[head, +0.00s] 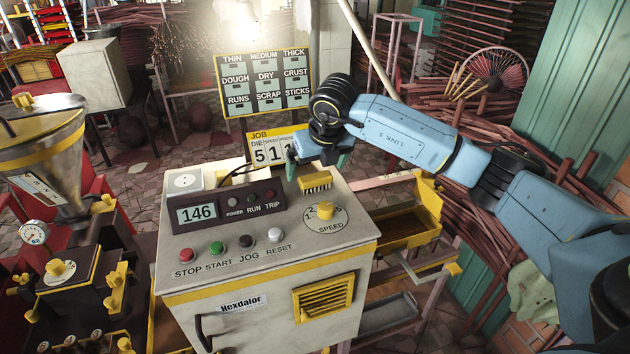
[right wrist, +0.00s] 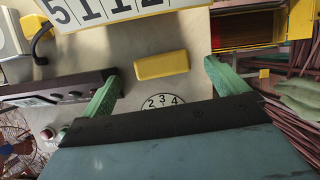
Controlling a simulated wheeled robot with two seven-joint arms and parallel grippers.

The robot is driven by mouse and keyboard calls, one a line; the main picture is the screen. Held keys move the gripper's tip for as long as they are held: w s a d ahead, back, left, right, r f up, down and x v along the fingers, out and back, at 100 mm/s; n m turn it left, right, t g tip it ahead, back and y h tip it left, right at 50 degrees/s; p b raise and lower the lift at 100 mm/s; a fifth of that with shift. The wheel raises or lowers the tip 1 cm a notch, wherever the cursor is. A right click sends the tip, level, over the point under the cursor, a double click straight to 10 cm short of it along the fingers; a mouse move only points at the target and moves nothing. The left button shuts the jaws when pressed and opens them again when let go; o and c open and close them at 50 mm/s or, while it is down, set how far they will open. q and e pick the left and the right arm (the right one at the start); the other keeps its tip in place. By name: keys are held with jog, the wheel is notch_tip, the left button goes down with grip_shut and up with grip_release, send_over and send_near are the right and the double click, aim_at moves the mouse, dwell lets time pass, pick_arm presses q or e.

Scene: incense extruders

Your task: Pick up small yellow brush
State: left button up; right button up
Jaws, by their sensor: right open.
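The small yellow brush (head: 315,181) lies on the top of the pale control cabinet (head: 275,258), behind the yellow speed knob. In the head view its dark bristles show on its near side. In the right wrist view the yellow brush (right wrist: 161,65) lies between and ahead of the two green fingers. My right gripper (head: 318,165) is open and empty, just above and behind the brush. Its green fingers also show spread wide in the right wrist view (right wrist: 160,82). I see no contact between fingers and brush. My left gripper is not in view.
A dark display box (head: 240,207) reading 146 stands left of the brush. The speed dial (head: 325,212) is in front of it. A job number sign (head: 272,148) stands behind. A yellow tray (head: 405,228) is to the right. A metal hopper (head: 45,145) stands far left.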

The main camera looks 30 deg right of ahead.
aim_at(315, 176)
jog(key=x, duration=0.4)
jog(key=shift+d+f+p, duration=0.1)
jog(key=shift+f+p, duration=0.2)
jog(key=shift+p, duration=0.05)
jog(key=shift+c, duration=0.2)
jog(key=c, duration=1)
jog(key=shift+r, duration=0.1)
notch_tip(315, 176, up, 10)
jog(key=shift+b, duration=0.6)
